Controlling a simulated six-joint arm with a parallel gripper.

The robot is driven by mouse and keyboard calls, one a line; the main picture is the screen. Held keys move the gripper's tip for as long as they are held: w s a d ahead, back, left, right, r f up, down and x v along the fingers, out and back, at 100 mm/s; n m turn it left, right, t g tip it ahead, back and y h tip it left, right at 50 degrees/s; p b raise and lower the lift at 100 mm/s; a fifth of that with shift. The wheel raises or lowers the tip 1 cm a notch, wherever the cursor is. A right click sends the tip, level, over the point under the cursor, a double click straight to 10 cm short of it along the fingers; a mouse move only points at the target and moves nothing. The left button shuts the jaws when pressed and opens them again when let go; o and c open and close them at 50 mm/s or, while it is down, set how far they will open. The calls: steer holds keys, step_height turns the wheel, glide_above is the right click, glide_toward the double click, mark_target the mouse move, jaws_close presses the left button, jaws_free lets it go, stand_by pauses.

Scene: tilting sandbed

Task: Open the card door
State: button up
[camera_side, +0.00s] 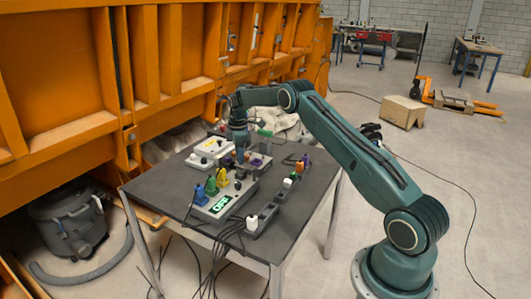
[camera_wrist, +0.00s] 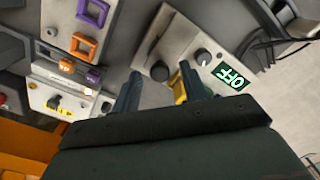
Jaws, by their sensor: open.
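I cannot single out the card door for sure in either view. My gripper (camera_side: 240,153) points down over the devices on the dark table. In the wrist view its two fingers (camera_wrist: 160,72) stand apart, with a grey panel (camera_wrist: 160,38) with black knobs and a lit green OFF display (camera_wrist: 232,77) behind them. A yellow part shows beside the right finger, partly hidden. The same panel (camera_side: 238,189) shows in the side view below my gripper. A white box (camera_wrist: 52,94) with a yellow-marked slot lies at left in the wrist view. I see nothing between the fingers.
Blue, yellow and green parts (camera_side: 211,184) stand along the panel. A white device (camera_side: 205,156) lies behind it. A power strip (camera_side: 266,219) with several plugs is at right, with loose cables. Square orange and purple frames (camera_wrist: 92,14) show in the wrist view. Bare tabletop (camera_side: 160,187) is at left.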

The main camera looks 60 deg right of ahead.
jaws_close()
steer(key=shift+d+f+m, duration=0.1)
steer(key=shift+d+m, duration=0.05)
steer(key=shift+m, duration=0.15)
steer(key=s+d+m, duration=0.5)
steer(key=d+m, duration=0.1)
steer(key=m, duration=1.3)
steer(key=shift+s, duration=0.25)
stand_by(0.3)
stand_by(0.3)
